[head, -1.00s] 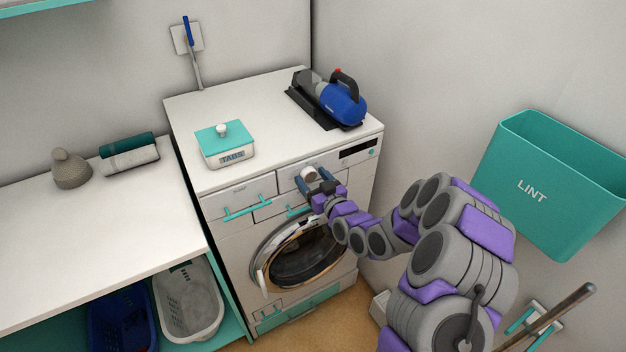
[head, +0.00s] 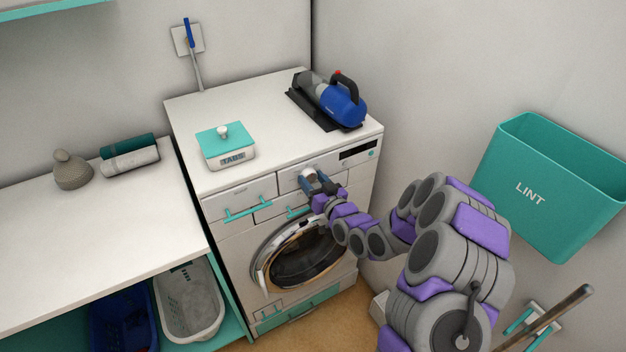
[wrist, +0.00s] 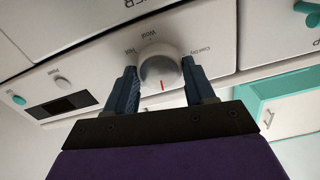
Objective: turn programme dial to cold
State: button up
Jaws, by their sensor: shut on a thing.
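The programme dial (wrist: 160,67) is a round white knob on the washing machine's front panel (wrist: 105,82). In the wrist view its red mark points down the picture, toward my gripper's base. My gripper (wrist: 158,72) is shut on the dial, one dark blue finger at each side. In the head view the dial (head: 307,173) shows partly behind my gripper (head: 315,183), high on the front of the washing machine (head: 233,277).
A teal-lidded tabs box (head: 226,147) and a blue handheld vacuum (head: 342,103) stand on the machine top. The round door (head: 262,280) is below the dial. A teal lint bin (head: 550,185) hangs on the right wall. A white counter (head: 95,225) is at left.

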jog(key=m+p, duration=0.1)
jog(key=m, duration=0.2)
jog(key=shift+d+m+p, duration=0.1)
jog(key=shift+m+p, duration=0.7)
jog(key=shift+m, duration=1.2)
jog(key=o, duration=1)
jog(key=shift+w+f, duration=0.1)
jog(key=shift+d, duration=0.1)
